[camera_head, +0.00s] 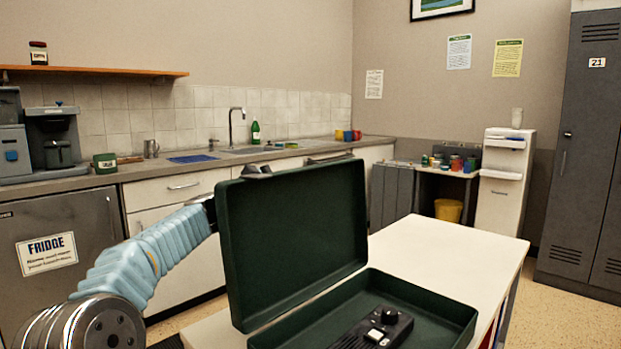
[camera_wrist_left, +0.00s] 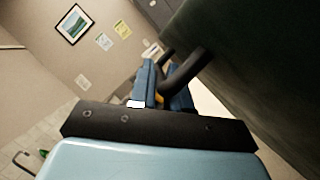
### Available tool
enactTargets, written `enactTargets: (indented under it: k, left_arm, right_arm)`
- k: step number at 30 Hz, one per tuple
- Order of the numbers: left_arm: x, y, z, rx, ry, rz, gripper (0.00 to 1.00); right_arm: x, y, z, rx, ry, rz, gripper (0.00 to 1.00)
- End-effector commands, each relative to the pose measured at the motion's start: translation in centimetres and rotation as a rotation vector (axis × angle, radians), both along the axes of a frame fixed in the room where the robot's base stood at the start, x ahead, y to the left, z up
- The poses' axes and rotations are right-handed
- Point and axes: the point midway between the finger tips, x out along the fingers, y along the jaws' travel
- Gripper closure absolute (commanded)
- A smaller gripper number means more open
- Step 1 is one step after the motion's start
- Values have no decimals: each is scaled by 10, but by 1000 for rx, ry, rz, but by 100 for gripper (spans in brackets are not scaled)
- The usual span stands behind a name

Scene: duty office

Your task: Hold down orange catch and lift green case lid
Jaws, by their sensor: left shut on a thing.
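The green case stands open on the white table. Its green lid (camera_head: 290,240) is raised roughly upright above the green case base (camera_head: 440,307). In the left wrist view the lid (camera_wrist_left: 265,70) fills the right side, with a dark curved handle (camera_wrist_left: 188,70) on it. My left gripper (camera_wrist_left: 163,88) is shut on this handle, its blue fingers around it. In the head view my left arm reaches behind the lid, and the fingers are mostly hidden by it. The orange catch is not visible in either view. My right gripper is not in view.
A black device (camera_head: 375,329) with a pale button and knobs lies in the case base. The white table (camera_head: 450,255) is clear behind and right of the case. A counter (camera_head: 290,154) with a sink, a grey fridge (camera_head: 60,260) and lockers (camera_head: 585,150) stand farther back.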

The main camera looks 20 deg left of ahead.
Motion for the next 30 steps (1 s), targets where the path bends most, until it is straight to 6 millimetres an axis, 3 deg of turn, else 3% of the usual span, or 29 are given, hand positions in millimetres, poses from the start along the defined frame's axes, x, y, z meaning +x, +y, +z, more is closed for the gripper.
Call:
enactTargets:
  k: [9,23,24,27,30]
  left_arm:
    - [8,18,-10,-78,35,2,100]
    - [8,19,-11,-86,38,1,100]
    - [8,19,-11,-86,38,1,77]
    - [8,19,-11,-86,38,1,62]
    - [8,19,-11,-86,38,0,62]
  right_arm:
    - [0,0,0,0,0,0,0]
    - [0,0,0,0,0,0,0]
    - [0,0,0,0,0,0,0]
    - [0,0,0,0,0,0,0]
    - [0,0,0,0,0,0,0]
